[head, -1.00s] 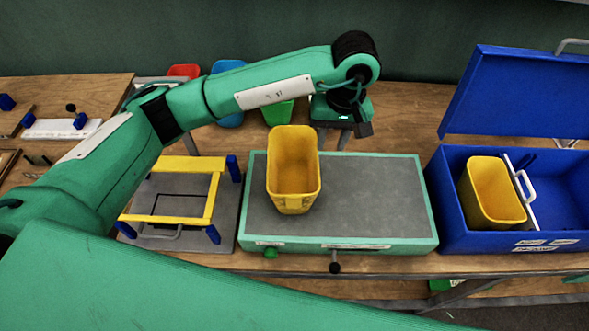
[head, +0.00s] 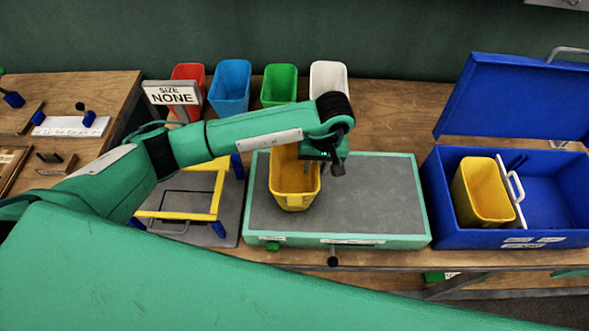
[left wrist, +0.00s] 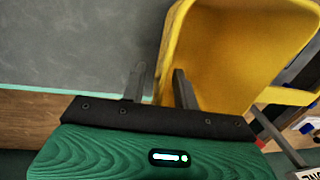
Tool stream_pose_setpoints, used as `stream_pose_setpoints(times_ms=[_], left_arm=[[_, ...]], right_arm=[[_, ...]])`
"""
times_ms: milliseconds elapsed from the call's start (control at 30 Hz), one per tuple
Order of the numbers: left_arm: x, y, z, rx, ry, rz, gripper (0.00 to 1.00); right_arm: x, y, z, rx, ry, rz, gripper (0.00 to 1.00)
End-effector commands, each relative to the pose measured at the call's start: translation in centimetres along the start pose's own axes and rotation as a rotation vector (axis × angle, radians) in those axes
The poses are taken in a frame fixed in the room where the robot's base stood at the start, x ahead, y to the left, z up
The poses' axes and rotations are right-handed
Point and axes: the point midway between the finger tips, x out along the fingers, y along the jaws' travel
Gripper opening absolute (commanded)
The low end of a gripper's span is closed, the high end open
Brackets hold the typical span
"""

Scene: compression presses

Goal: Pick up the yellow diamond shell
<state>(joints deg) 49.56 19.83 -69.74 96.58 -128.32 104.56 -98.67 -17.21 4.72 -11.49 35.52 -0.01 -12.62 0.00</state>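A yellow open-topped container (head: 292,192), which I take for the yellow shell, stands upright on the grey top of a green-edged press (head: 385,215). A diamond mark or shape on it cannot be made out. My left gripper (head: 326,166) is at its right rim, seen from the head. In the left wrist view the two fingers (left wrist: 158,84) are apart. One finger is over the grey top, the other over the yellow container (left wrist: 225,50), with its wall between them. Contact cannot be told. A second yellow container (head: 485,192) stands inside the blue box. My right gripper is not in view.
The blue box (head: 465,238) with a raised lid (head: 515,95) stands at the right. A yellow frame (head: 180,214) on a grey base is at the left. Red, blue (head: 230,85), green (head: 279,85) and white (head: 328,78) bins line the back, near a "SIZE NONE" sign (head: 172,94).

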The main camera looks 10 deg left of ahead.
Motion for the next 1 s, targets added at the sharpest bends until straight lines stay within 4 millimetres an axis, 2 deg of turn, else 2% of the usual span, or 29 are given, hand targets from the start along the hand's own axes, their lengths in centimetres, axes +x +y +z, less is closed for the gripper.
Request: stream_pose_setpoints(times_ms=[33, 200, 500, 533, 667, 700, 1000], left_arm=[[0.2, -0.3, 0.1, -0.001, -0.004, -0.002, 0.3], [2.1, -0.2, 0.0, 0.0, -0.003, 0.0, 0.3], [2.7, -0.1, -0.1, 0.0, 0.001, 0.001, 0.3], [2.7, -0.1, -0.1, 0.0, 0.001, 0.001, 0.28], [2.7, -0.1, -0.1, 0.0, 0.001, 0.001, 0.03], [2.7, -0.1, -0.1, 0.0, 0.001, 0.001, 0.0], [2.6, -0.1, -0.1, 0.0, 0.001, 0.001, 0.0]], right_arm=[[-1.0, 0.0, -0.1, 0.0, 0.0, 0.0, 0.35], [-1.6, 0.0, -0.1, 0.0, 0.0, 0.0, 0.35], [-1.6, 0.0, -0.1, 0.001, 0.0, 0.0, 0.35], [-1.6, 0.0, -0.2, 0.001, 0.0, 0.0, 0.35], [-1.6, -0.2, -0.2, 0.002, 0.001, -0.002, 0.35], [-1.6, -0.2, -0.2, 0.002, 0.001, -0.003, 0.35], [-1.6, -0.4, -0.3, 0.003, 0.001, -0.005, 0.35]])
